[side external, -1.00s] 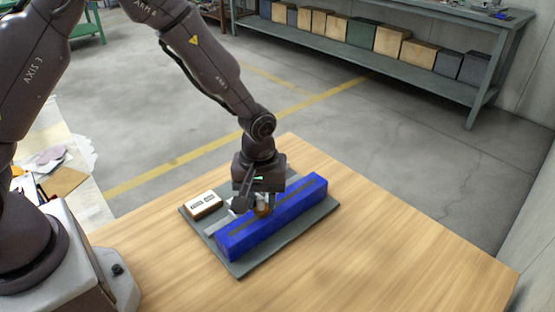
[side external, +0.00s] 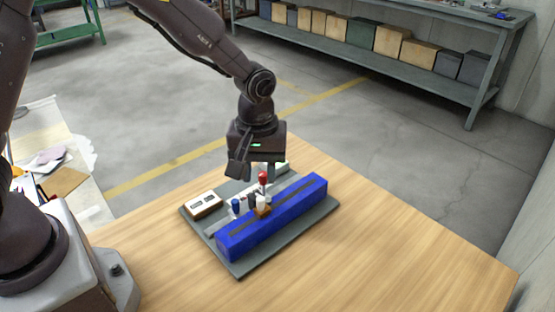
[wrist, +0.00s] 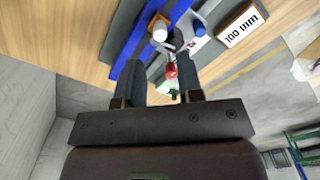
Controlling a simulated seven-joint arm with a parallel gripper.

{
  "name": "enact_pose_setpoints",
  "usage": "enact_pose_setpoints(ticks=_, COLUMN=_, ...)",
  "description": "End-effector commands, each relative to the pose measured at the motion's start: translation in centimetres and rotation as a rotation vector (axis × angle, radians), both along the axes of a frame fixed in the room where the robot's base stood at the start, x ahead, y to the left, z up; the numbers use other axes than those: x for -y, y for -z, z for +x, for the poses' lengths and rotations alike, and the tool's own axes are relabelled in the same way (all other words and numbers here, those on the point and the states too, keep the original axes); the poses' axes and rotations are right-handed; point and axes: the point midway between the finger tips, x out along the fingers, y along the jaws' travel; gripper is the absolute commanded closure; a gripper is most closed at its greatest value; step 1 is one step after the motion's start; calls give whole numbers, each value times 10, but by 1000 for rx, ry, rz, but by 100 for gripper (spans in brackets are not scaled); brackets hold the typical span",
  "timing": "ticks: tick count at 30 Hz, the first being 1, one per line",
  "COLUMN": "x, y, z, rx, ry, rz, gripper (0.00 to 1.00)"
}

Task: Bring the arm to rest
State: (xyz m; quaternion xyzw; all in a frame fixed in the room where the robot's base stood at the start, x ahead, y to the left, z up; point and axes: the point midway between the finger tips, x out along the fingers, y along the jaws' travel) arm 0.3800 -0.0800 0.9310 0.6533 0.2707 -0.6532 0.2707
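My gripper (side external: 254,173) hangs above the back of a dark grey-green board (side external: 245,266) on the wooden table. In the wrist view my gripper (wrist: 160,82) has its two fingers apart, with nothing held between them. A long blue bar (side external: 278,218) lies along the board. Behind it stand small knobs: a red one (side external: 263,177), a blue one (side external: 236,204) and a white one (side external: 261,201) on an orange-brown piece. The red knob (wrist: 171,70) shows beyond the fingers in the wrist view, apart from them. The far end of the board is partly hidden by my gripper.
A white-faced display block (side external: 203,205) sits at the board's left corner; it reads "100 mm" in the wrist view (wrist: 241,26). The table (side external: 400,245) is clear to the right. A grey shelf (side external: 400,72) with several boxes stands far back.

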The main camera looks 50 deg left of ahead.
Motion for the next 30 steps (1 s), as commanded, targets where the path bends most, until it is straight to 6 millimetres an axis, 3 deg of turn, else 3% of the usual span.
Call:
enact_pose_setpoints(ticks=7, x=0, y=1, z=-1, rx=-8, ry=75, rz=1, gripper=66)
enact_pose_setpoints(ticks=11, x=-4, y=2, z=-23, rx=-65, ry=245, rz=6, gripper=66)
enact_pose_setpoints(ticks=20, x=-27, y=-70, z=-72, rx=5, ry=585, rz=-12, gripper=66)
enact_pose_setpoints(ticks=30, x=-60, y=-149, z=-146, rx=227, ry=824, rz=67, gripper=66)
